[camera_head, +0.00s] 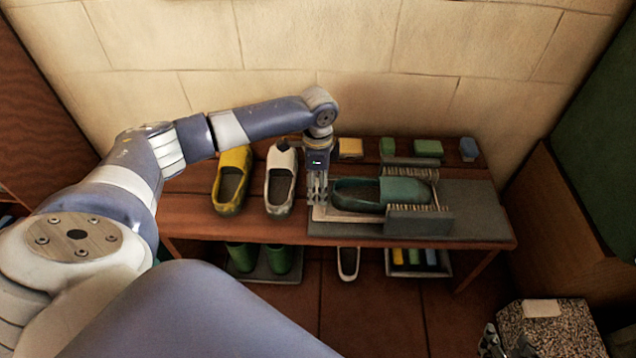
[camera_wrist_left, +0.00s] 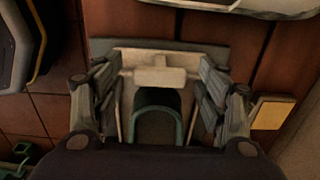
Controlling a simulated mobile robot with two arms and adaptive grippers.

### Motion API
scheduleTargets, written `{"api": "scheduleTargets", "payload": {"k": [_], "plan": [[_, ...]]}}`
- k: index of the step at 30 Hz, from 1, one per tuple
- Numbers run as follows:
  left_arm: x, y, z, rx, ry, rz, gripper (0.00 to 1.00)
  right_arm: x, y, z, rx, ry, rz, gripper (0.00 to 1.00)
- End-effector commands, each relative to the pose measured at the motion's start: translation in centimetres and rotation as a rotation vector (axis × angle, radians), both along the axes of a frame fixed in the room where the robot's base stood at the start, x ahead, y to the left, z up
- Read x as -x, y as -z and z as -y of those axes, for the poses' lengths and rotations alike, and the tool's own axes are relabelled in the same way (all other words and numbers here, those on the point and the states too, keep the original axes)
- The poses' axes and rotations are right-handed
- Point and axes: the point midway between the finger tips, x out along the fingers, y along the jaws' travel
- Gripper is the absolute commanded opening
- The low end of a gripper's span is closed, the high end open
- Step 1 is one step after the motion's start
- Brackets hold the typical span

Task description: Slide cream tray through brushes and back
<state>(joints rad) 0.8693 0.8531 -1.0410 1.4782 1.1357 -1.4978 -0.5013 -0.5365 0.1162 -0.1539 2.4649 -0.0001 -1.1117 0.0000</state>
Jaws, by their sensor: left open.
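The cream tray (camera_head: 345,216) lies on a grey mat (camera_head: 478,200) on the wooden bench. A green clog (camera_head: 365,194) sits on it, between two grey brush blocks with pale bristles, the front one (camera_head: 420,221) and the back one (camera_head: 408,168). My left gripper (camera_head: 318,198) points down at the tray's left end. In the left wrist view, its open fingers (camera_wrist_left: 160,95) stand on either side of the tray's cream handle (camera_wrist_left: 158,76), apart from it. My right gripper (camera_head: 505,346) shows partly at the bottom right; its jaw state is unclear.
A yellow clog (camera_head: 232,180) and a white clog (camera_head: 281,180) stand left of my left gripper. Several small coloured blocks, including a yellow one (camera_head: 350,148), line the back. Green boots (camera_head: 260,260) stand below. A speckled box (camera_head: 552,330) is at the lower right.

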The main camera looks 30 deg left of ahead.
Motion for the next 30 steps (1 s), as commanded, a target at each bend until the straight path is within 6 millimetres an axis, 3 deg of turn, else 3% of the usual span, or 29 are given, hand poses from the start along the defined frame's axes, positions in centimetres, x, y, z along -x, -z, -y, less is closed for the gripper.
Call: {"api": "scheduleTargets", "payload": {"k": [5,13,20,26,30], "plan": [[0.0,0.0,0.0,0.001,0.0,-0.001,0.64,0.0,0.0,0.0,0.0,0.0,0.0,0.4],[0.0,0.0,0.0,0.001,0.0,-0.001,0.03,0.0,0.0,0.0,0.0,0.0,-0.001,0.4],[-0.1,-0.1,0.2,0.001,0.001,-0.001,0.03,0.5,0.2,0.1,0.006,0.001,-0.026,0.4],[-0.5,-0.2,1.1,0.003,0.0,-0.002,0.04,4.0,2.1,1.4,0.043,0.016,-0.203,0.4],[-1.1,-0.3,2.0,0.005,0.0,0.0,0.03,8.2,3.3,2.7,0.084,0.032,-0.394,0.4]]}}
